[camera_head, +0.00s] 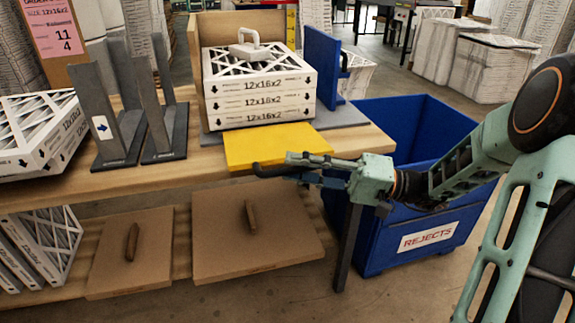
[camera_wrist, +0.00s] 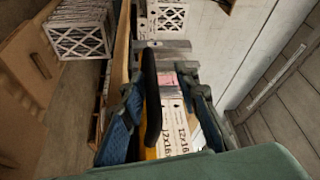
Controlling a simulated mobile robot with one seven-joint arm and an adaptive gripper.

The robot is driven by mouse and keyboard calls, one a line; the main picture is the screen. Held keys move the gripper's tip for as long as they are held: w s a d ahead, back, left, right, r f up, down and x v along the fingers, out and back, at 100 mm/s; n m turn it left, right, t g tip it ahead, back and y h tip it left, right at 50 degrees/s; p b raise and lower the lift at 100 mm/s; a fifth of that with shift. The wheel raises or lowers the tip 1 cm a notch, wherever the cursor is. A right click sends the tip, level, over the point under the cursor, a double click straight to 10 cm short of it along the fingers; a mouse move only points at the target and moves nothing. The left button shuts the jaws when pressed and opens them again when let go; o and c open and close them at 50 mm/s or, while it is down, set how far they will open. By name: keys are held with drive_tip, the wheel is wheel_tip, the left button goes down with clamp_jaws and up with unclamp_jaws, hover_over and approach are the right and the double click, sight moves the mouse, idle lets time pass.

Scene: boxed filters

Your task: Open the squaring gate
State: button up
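A yellow panel (camera_head: 275,147), which looks like the squaring gate, sits low in front of the filter stack at the table's front edge. Its dark bar handle (camera_head: 268,171) sticks out at the front. My gripper (camera_head: 290,172) is beside this handle. In the wrist view the black handle (camera_wrist: 151,95) lies between the blue-padded fingers of my gripper (camera_wrist: 165,115), with clear gaps around it. The fingers are apart. The stack of boxed filters (camera_head: 260,93), marked 12x16x2, stands behind the panel with a white handled weight (camera_head: 250,48) on top.
A blue upright plate (camera_head: 320,65) stands right of the stack. A blue rejects bin (camera_head: 425,240) is at the table's right end, below my arm. Grey upright holders (camera_head: 120,135) and more filters (camera_head: 40,130) are on the left. Brown panels with handles (camera_head: 255,235) are on the lower shelf.

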drive_tip(key=s+d+f, duration=0.1)
drive_tip(key=d, duration=0.8)
drive_tip(key=shift+d+f, duration=0.15)
